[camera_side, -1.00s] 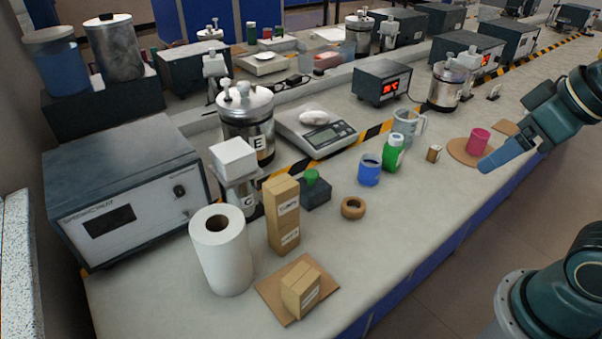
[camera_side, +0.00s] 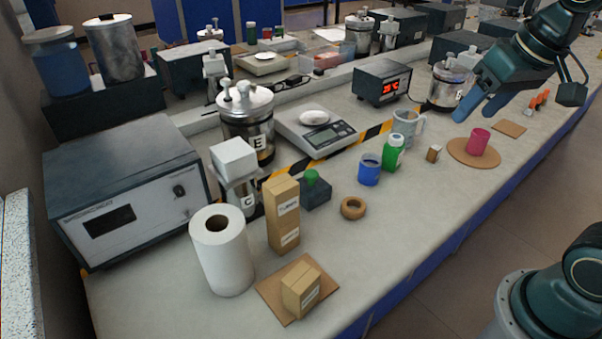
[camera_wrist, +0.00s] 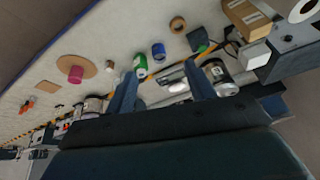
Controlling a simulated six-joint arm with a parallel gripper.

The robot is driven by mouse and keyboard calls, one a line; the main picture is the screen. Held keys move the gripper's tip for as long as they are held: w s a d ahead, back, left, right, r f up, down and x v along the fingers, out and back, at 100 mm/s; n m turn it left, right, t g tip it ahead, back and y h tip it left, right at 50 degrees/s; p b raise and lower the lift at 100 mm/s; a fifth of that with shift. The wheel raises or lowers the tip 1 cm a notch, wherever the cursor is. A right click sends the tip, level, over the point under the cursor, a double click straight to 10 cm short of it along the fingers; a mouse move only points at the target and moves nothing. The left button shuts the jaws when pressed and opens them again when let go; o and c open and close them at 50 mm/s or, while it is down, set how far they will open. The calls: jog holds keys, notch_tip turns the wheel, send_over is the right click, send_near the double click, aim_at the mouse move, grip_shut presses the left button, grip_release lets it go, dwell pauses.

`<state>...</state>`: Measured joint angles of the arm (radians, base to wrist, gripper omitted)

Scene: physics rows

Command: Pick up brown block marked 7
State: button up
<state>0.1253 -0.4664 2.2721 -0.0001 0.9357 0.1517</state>
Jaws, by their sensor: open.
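A small brown block (camera_side: 433,153) with a pale face stands on the bench, left of the round cork mat; its marking is too small to read. It also shows in the wrist view (camera_wrist: 110,65). My gripper (camera_side: 480,108) is raised above the bench, up and to the right of the small block in the side view. Its two blue fingers are apart and empty. In the wrist view my gripper (camera_wrist: 162,88) is open, with the small block outside the fingers.
A pink cylinder (camera_side: 479,141) stands on the round mat (camera_side: 460,155). A green bottle (camera_side: 392,154), a grey mug (camera_side: 408,122) and a blue cup (camera_side: 369,172) stand left of the small block. A tape ring (camera_side: 353,208) lies nearer. Bare bench lies in front.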

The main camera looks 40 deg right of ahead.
jog(key=w+d+m+g, duration=0.1)
jog(key=w+d+m, duration=0.4)
jog(key=w, duration=0.4)
jog(key=m+g, duration=0.4)
jog(key=m, duration=0.5)
send_over(436, 147)
notch_tip(436, 147, down, 19)
jog(key=shift+r+y, duration=0.15)
jog(key=shift+y, duration=0.15)
jog(key=shift+a, duration=0.1)
jog(key=shift+f, duration=4.25)
jog(key=shift+f, duration=0.15)
jog(key=shift+f, duration=2.45)
